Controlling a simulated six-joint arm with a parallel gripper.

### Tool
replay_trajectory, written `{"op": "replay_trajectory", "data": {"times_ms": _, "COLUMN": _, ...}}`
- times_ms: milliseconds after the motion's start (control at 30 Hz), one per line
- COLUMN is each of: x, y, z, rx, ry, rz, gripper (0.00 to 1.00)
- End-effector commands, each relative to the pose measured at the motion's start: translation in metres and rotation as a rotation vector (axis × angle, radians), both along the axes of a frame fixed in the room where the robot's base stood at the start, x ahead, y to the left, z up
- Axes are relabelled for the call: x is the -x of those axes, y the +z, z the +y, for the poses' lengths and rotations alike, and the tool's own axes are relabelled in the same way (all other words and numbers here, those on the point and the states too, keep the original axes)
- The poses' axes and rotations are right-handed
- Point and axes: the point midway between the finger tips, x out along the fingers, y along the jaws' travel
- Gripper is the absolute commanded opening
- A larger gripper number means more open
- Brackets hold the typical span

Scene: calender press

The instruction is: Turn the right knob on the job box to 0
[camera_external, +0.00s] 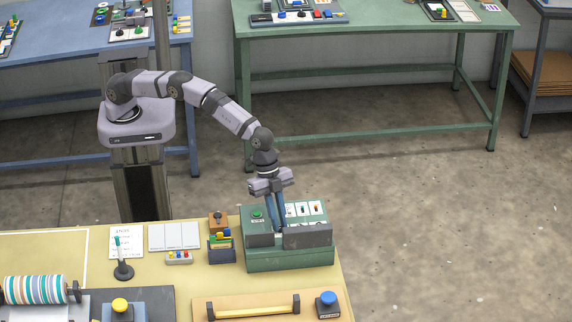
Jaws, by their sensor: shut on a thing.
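The green job box (290,260) sits at the right end of the near yellow table. Its top has a green button (257,214), several white cards with small red and dark marks (304,209), and two dark grey plates along the front, a left one (259,240) and a wider right one (307,237). My gripper (279,229) points down at the middle of the box, its blue fingers close together between the plates. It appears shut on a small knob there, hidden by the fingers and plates. I cannot tell which knob it is or read its setting.
Left of the box stand a block holder with coloured pieces (221,249) and a small button tray (179,257). A teal-topped lever (122,262) stands farther left. In front lies a board with a yellow bar (253,311) and blue button (327,304).

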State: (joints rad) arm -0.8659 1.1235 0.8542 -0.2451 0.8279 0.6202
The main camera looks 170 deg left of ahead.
Motion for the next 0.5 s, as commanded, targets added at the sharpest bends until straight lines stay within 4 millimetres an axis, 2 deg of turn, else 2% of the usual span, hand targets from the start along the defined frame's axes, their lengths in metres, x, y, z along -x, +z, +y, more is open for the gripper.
{"op": "replay_trajectory", "data": {"times_ms": 267, "x": -0.0018, "y": 0.0000, "z": -0.0025, "rx": -0.003, "ry": 0.137, "rz": 0.000, "gripper": 0.00}}
{"op": "replay_trajectory", "data": {"times_ms": 500, "x": -0.0038, "y": -0.0004, "z": -0.0049, "rx": -0.004, "ry": 0.344, "rz": 0.001, "gripper": 0.00}}
